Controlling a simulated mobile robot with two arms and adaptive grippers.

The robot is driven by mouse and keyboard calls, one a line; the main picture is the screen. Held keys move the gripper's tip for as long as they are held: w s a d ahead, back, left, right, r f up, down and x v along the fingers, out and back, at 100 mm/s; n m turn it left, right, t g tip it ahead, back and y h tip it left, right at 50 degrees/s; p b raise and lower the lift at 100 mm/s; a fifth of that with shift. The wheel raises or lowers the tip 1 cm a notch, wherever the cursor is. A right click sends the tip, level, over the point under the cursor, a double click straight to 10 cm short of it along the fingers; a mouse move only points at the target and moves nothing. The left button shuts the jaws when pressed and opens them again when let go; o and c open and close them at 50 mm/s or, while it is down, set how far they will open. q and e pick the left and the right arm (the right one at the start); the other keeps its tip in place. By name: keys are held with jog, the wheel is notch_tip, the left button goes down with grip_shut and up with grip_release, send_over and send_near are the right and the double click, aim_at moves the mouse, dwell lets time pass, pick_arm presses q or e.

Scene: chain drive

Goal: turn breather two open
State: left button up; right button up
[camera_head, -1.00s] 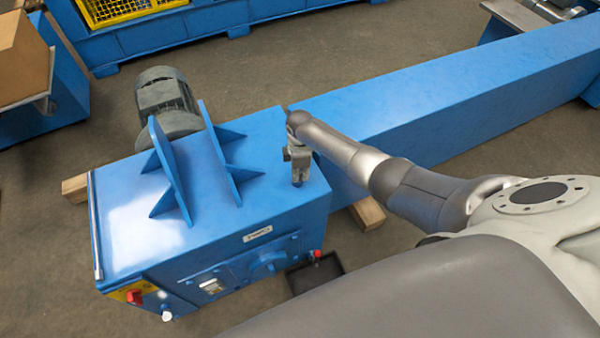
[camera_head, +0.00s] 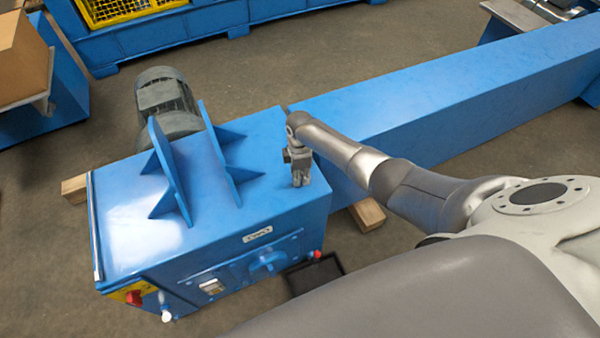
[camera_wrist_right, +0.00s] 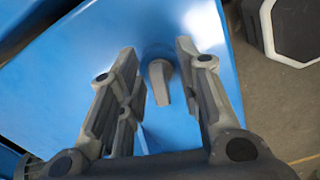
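In the right wrist view, a breather (camera_wrist_right: 160,85) shows as a short grey lever on a round blue base on the blue top plate. The lever points toward the bottom of the picture. I cannot read a number on it. My right gripper is open in the right wrist view (camera_wrist_right: 157,68), with one finger on each side of the lever and gaps on both sides. In the head view my right gripper (camera_head: 301,183) points down at the right end of the blue housing's top (camera_head: 130,215) and hides the breather. My left gripper is not in view.
Two blue upright brackets (camera_head: 170,170) with pointed ribs stand left of the gripper, with a grey motor (camera_head: 165,95) behind. A long blue beam (camera_head: 440,95) runs off to the right. The housing's front carries a blue knob (camera_head: 268,262) and a red button (camera_head: 317,255).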

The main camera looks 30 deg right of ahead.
jog(key=shift+r, duration=0.1)
notch_tip(320, 180, up, 12)
dwell(0.6)
dwell(0.4)
